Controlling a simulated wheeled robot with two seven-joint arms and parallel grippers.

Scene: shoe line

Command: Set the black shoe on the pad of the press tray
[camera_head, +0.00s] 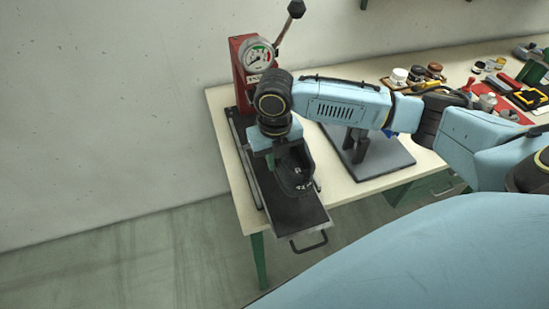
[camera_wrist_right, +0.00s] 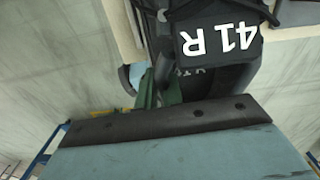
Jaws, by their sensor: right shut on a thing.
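The black shoe (camera_head: 295,175) hangs under my right gripper (camera_head: 282,152) in the head view, over the press tray (camera_head: 300,217). My right gripper is shut on it, and the wrist and jaws hide part of it. In the right wrist view the black shoe (camera_wrist_right: 222,80) shows white "41 R" lettering at the top. The dark tray is pulled out past the table's front edge, with a handle at its near end. The pad is hidden behind the shoe and gripper. I cannot tell whether the shoe touches it. My left gripper is not in view.
The red press (camera_head: 243,72) with a gauge and lever stands behind the tray. A grey plate (camera_head: 370,168) with a dark stand sits to the right, under my arm.

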